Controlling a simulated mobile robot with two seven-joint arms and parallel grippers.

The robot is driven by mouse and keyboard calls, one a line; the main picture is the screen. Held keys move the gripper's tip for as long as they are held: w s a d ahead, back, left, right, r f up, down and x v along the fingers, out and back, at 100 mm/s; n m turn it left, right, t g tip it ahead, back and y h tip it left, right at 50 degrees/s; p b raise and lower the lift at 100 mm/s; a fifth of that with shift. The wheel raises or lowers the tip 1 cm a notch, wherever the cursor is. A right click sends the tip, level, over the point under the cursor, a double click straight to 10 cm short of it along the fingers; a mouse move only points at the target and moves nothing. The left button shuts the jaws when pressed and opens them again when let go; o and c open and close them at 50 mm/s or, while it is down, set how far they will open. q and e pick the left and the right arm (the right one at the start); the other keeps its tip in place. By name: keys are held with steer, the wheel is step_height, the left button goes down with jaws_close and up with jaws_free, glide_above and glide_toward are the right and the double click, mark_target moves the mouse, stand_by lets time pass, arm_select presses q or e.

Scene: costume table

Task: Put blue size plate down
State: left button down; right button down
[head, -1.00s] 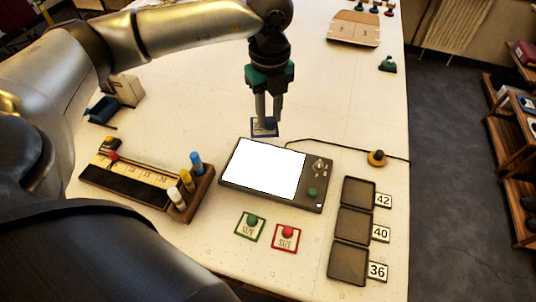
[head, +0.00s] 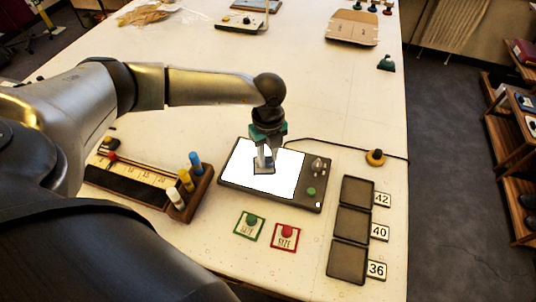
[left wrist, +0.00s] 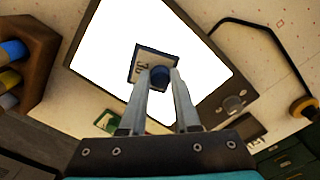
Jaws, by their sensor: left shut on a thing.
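My left gripper (head: 264,160) is shut on the knob of the blue size plate (head: 264,171). In the left wrist view the plate (left wrist: 143,64) shows as a square card with a dark blue edge, a printed number and a blue knob between the fingertips (left wrist: 162,82). The plate is over the bright white screen of the grey device (head: 240,178); I cannot tell whether it touches it. A green size plate (head: 248,226) and a red size plate (head: 284,237) lie in front of the device. My right gripper is out of view.
Three empty dark trays (head: 354,223) with cards 42, 40 and 36 stand at the right. A wooden rack (head: 150,188) with coloured pegs is at the left.

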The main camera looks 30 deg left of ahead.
mark_target(268, 159)
arm_select(q)
steer(key=shift+f, duration=0.15)
steer(key=c, duration=0.6)
jaws_free()
step_height(268, 159, up, 12)
steer(key=shift+r, duration=0.25)
